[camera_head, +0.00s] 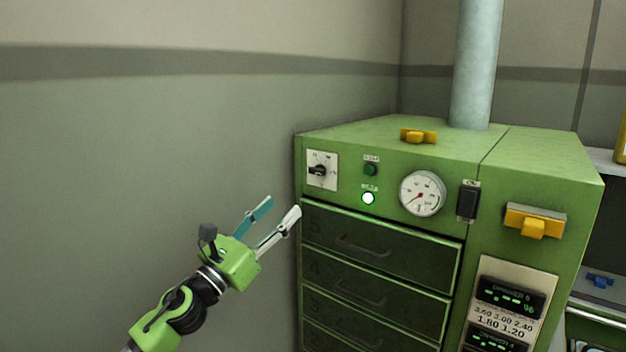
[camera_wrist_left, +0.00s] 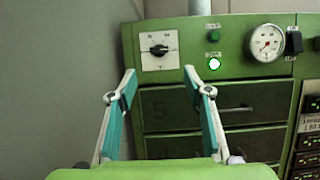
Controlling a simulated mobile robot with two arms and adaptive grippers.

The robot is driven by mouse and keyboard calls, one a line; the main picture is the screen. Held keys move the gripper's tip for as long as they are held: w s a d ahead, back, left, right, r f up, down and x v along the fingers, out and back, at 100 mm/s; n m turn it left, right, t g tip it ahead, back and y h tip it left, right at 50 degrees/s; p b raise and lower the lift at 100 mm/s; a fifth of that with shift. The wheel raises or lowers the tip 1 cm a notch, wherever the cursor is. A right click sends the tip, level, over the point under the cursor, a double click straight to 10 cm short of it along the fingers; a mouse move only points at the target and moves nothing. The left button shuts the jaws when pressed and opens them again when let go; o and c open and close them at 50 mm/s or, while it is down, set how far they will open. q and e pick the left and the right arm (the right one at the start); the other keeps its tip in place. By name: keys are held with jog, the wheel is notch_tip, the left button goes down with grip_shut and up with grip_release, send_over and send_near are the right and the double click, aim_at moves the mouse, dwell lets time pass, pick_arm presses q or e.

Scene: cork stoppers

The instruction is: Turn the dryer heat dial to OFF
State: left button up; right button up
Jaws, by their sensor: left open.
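The heat dial (camera_head: 318,170) is a black knob on a white plate at the upper left of the green dryer's (camera_head: 450,160) front panel. In the left wrist view the dial (camera_wrist_left: 158,50) shows ahead, above and between the fingertips, its pointer roughly horizontal. The plate's lettering is too small to read. My left gripper (camera_head: 279,210) is open and empty, below and to the left of the dial, apart from it. Its two fingers also show in the left wrist view (camera_wrist_left: 158,82). My right gripper is not in view.
A green button (camera_head: 371,170), a lit lamp (camera_head: 368,198) and a round gauge (camera_head: 422,194) sit right of the dial. Drawers (camera_head: 380,248) with handles are below. A wall (camera_head: 150,150) stands at left. A pipe (camera_head: 476,65) rises from the top.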

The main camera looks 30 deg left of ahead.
aim_at(315, 174)
pick_arm(q)
jog(key=p+x, duration=0.4)
jog(key=x, duration=0.8)
jog(key=shift+w+a, duration=0.15)
jog(key=shift+w, duration=0.1)
jog(key=shift+w+r, duration=0.15)
jog(key=shift+w, duration=0.4)
jog(key=c, duration=1.1)
